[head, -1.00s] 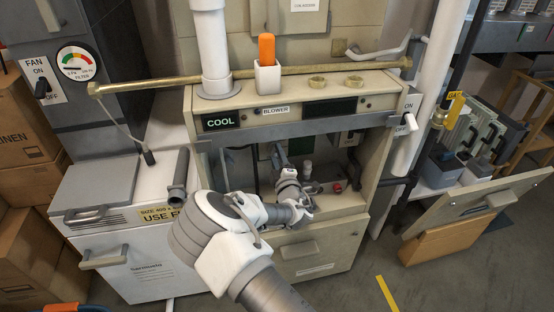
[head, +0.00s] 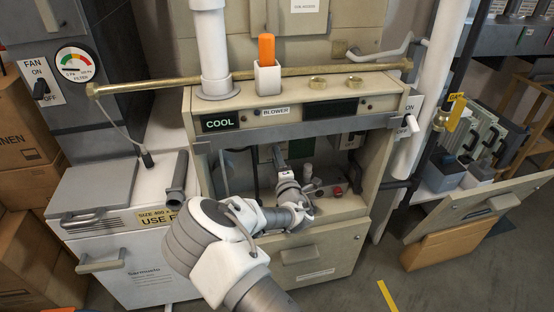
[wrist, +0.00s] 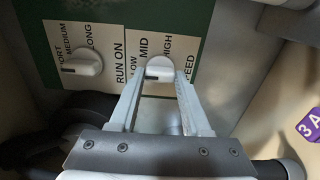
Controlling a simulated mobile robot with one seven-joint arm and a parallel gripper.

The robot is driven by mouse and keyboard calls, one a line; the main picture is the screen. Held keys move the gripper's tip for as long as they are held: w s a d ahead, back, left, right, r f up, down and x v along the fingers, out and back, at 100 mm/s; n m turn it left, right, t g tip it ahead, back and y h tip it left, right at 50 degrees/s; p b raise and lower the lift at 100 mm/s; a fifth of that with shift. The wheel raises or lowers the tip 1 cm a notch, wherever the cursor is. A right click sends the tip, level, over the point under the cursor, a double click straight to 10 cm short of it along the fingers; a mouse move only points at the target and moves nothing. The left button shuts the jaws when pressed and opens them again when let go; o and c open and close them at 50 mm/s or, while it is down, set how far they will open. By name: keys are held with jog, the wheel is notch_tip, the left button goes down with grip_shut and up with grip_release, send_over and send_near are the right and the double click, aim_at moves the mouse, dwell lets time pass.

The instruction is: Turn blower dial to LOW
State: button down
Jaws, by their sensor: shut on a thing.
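The blower speed dial (wrist: 160,68) is a white round knob on a pale label plate on a green panel in the wrist view. LOW is printed to its left, MID above its left side and HIGH to its upper right. My gripper (wrist: 162,82) is shut on this dial, one finger on each side. Which mark the dial points at I cannot tell. In the head view my gripper (head: 279,155) reaches into the open cabinet bay below the BLOWER label (head: 275,112); the dial is hidden there.
A second white knob (wrist: 82,62), marked RUN ON, sits left of the dial. The cabinet (head: 192,98) walls and top edge frame the bay closely. A red button (head: 338,191) is on a grey box inside. A lowered panel (head: 475,208) stands out at the right.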

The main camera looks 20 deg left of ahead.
jog(key=shift+c, duration=1.8)
grip_release()
jog(key=shift+s, duration=0.1)
jog(key=p+v, duration=0.4)
jog(key=v, duration=1.3)
jog(key=shift+d, duration=0.2)
